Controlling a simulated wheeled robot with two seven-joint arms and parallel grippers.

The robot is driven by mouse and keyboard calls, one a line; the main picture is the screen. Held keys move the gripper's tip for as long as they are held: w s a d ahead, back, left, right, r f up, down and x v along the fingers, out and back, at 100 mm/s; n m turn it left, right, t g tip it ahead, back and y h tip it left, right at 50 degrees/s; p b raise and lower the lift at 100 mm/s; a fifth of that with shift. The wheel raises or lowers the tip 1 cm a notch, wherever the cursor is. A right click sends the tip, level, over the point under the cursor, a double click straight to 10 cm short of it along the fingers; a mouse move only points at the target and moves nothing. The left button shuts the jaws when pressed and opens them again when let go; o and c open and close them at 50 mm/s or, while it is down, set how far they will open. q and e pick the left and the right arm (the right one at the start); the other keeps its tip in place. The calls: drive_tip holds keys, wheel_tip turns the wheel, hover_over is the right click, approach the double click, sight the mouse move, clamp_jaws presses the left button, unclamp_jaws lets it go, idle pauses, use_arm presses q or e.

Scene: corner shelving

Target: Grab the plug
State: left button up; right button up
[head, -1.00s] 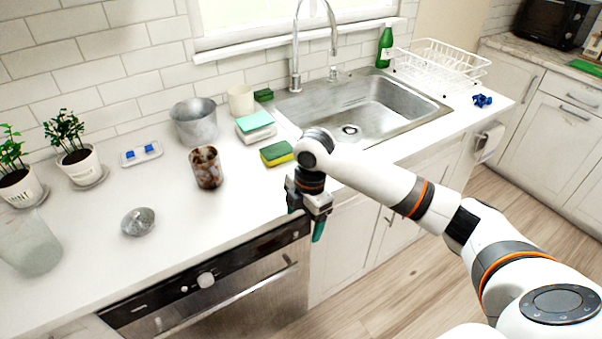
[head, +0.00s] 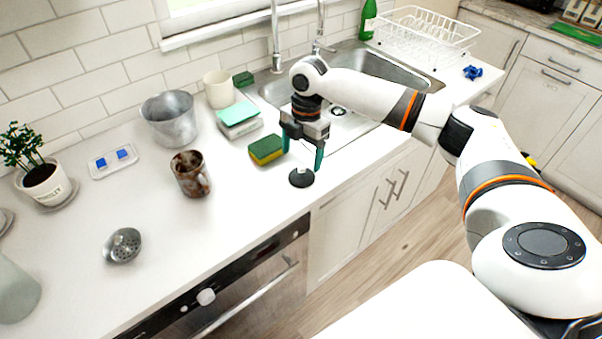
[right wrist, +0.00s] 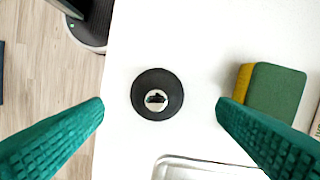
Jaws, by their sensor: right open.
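The plug (head: 301,178) is a round black disc on the white counter near its front edge, left of the sink. In the right wrist view the plug (right wrist: 146,105) has a shiny metal knob in its middle. My right gripper (head: 303,158) points down above the plug, with its green fingers apart. In the right wrist view the plug lies between the fingertips of the gripper (right wrist: 160,102), with bare counter showing on both sides. I see no contact. My left gripper is not in view.
A yellow-green sponge (head: 266,149) lies close by, left of the right gripper. A brown-stained mug (head: 190,174), a metal pot (head: 170,120) and a metal strainer (head: 122,246) stand further left. The sink (head: 355,68) is behind the right arm.

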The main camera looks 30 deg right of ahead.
sight(302, 168)
drive_tip(key=f, duration=0.1)
drive_tip(key=f+p, duration=0.1)
drive_tip(key=f, duration=0.2)
drive_tip(key=shift+s+a+f+p, duration=0.1)
drive_tip(key=shift+s+p, duration=0.2)
drive_tip(key=shift+f, duration=0.5)
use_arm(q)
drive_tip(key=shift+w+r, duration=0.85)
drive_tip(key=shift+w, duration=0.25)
use_arm(e)
drive_tip(key=shift+s+a, duration=0.1)
clamp_jaws()
